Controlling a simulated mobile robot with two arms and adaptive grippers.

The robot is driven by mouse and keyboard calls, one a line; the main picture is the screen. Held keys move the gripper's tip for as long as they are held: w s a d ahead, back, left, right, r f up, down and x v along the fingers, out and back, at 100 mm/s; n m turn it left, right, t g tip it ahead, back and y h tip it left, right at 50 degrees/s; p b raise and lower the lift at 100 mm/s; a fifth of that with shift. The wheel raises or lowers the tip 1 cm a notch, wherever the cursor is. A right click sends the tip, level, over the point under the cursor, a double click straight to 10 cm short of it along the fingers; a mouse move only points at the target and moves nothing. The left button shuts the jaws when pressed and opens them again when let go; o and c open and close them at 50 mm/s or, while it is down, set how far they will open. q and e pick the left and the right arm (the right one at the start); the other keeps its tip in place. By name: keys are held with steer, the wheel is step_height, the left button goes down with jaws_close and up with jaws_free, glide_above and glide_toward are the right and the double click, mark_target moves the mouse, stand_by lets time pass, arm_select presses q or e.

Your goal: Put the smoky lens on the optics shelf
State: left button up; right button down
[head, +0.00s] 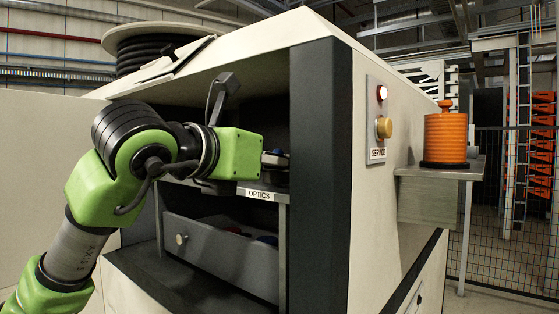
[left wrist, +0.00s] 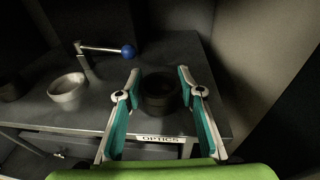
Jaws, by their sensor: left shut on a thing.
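The smoky lens (left wrist: 160,97) is a dark, round cylinder in the left wrist view. My left gripper (left wrist: 159,76) has its two teal-padded fingers on either side of it and is shut on it. The lens is over the grey optics shelf (left wrist: 105,116), near its front edge, behind the OPTICS label (left wrist: 158,138). I cannot tell whether its bottom touches the shelf. In the head view the optics shelf (head: 225,187) is inside the machine's opening, and my left arm hides much of it. My right gripper is not in view.
A pale grey cup-like ring (left wrist: 67,90) stands on the shelf to the left, with a darker round thing (left wrist: 11,88) beyond it. A blue-knobbed lever (left wrist: 128,51) stands behind. Below is a drawer (head: 230,250). A dark post (head: 320,180) bounds the opening's right side.

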arm_select(q)
steer(key=shift+d, duration=0.15)
steer(key=shift+f, duration=0.15)
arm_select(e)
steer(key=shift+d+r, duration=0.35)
arm_select(q)
steer(key=shift+f, duration=0.15)
steer(key=o, duration=1.2)
steer(key=shift+c, duration=0.2)
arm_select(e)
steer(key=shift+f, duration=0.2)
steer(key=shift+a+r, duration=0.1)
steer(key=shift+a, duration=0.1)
